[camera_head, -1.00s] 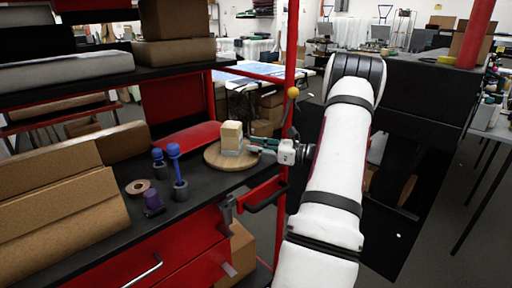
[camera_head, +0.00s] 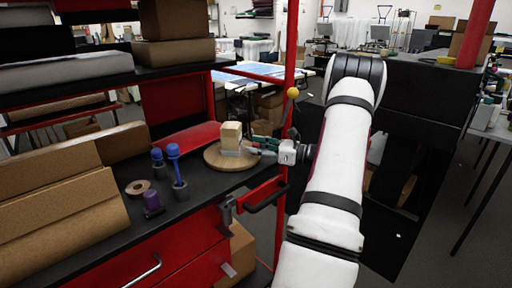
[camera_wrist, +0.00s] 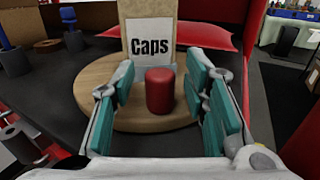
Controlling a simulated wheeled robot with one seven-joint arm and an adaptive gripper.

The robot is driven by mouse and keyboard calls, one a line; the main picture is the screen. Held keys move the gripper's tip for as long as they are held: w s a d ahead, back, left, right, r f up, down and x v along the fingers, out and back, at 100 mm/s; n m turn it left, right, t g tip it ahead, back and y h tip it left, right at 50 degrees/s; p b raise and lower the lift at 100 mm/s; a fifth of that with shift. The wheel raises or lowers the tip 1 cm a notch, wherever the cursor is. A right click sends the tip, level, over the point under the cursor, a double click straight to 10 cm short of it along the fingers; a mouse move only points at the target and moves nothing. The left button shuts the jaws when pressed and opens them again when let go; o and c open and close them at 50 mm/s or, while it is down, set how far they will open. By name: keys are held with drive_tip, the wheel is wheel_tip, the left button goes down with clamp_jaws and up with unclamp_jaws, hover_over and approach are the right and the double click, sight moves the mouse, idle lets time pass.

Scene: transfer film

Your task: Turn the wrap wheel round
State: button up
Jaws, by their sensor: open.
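The wrap wheel is a round wooden disc (camera_head: 216,161) lying flat on the dark bench; it also shows in the wrist view (camera_wrist: 93,84). A tan box (camera_head: 231,134) stands on it, with a white label reading "Caps" (camera_wrist: 149,40) in the wrist view. A red upright peg (camera_wrist: 160,91) stands on the near part of the disc. My gripper (camera_head: 258,145) reaches over the disc's right side from the right. In the wrist view its teal fingers (camera_wrist: 160,76) are open, one on each side of the peg, with gaps visible between.
Blue-headed tools in grey holders (camera_head: 180,188), a purple item (camera_head: 152,204) and a tape roll (camera_head: 137,187) stand left of the disc. A red post (camera_head: 290,70) rises behind my gripper. An open red drawer (camera_head: 262,195) lies below it.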

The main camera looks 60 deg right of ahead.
drive_tip(key=v, duration=1.1)
drive_tip(key=shift+s, duration=0.4)
drive_tip(key=shift+d, duration=0.1)
drive_tip(key=c, duration=0.6)
drive_tip(key=shift+s+a+m+h, duration=0.15)
drive_tip(key=shift+a+m+h, duration=0.2)
drive_tip(key=shift+m, duration=0.55)
clamp_jaws()
drive_tip(key=s+a+m+h+p, duration=0.25)
drive_tip(key=a+m, duration=0.25)
drive_tip(key=m, duration=0.5)
drive_tip(key=s+a+m+h+p, duration=0.15)
drive_tip(key=a+m+h, duration=0.35)
drive_tip(key=m, duration=0.6)
drive_tip(key=shift+y, duration=0.7)
drive_tip(key=shift+w+d+b, duration=0.1)
drive_tip(key=shift+w+d, duration=0.65)
drive_tip(key=shift+w, duration=1.35)
drive_tip(key=shift+w+d+b, duration=0.1)
drive_tip(key=shift+w+d, duration=0.6)
drive_tip(key=shift+w, duration=1.4)
drive_tip(key=shift+w+d+b, duration=0.1)
drive_tip(key=shift+w+d, duration=0.65)
drive_tip(key=shift+w, duration=1.3)
